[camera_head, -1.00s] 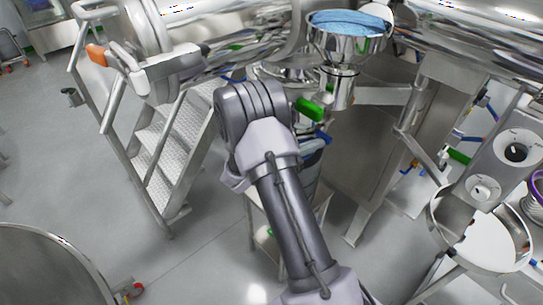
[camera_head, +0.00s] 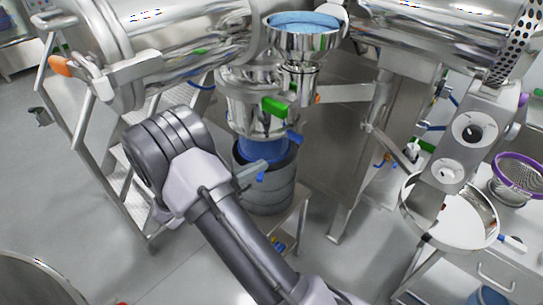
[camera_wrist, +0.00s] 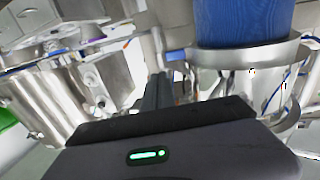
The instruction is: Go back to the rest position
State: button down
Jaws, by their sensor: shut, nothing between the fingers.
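My gripper (camera_wrist: 163,84) shows in the wrist view as a dark pair of fingers, shut with nothing between them, pointing away from the camera. It touches nothing that I can see.
A metal hopper with blue contents (camera_head: 303,38) stands above a grey drum (camera_head: 267,194), right of my arm. Metal steps (camera_head: 118,190) are at the left. A control box (camera_head: 462,143), a round pan (camera_head: 446,225) and a purple-rimmed sieve (camera_head: 520,174) are at the right. Floor shows at lower left.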

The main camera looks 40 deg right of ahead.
jog(key=s+a+r+n+g+y+b, duration=0.1)
jog(key=s+a+r+n+y, duration=0.25)
jog(key=s+y, duration=0.35)
jog(key=s+a+r+n+y+b, duration=0.1)
jog(key=s+a+r+n+y, duration=0.15)
jog(key=s+a+y, duration=0.45)
jog(key=s+a+r+n+t+y, duration=0.2)
jog(key=a+n+t+y, duration=0.1)
jog(key=a, duration=0.3)
jog(key=s+a+r+n+t+y, duration=0.2)
jog(key=a+n+t+y, duration=0.1)
jog(key=a+n+t, duration=0.2)
jog(key=shift+s+a+r+n+b, duration=0.3)
jog(key=shift+s+a+r+b, duration=0.1)
jog(key=shift+a, duration=0.55)
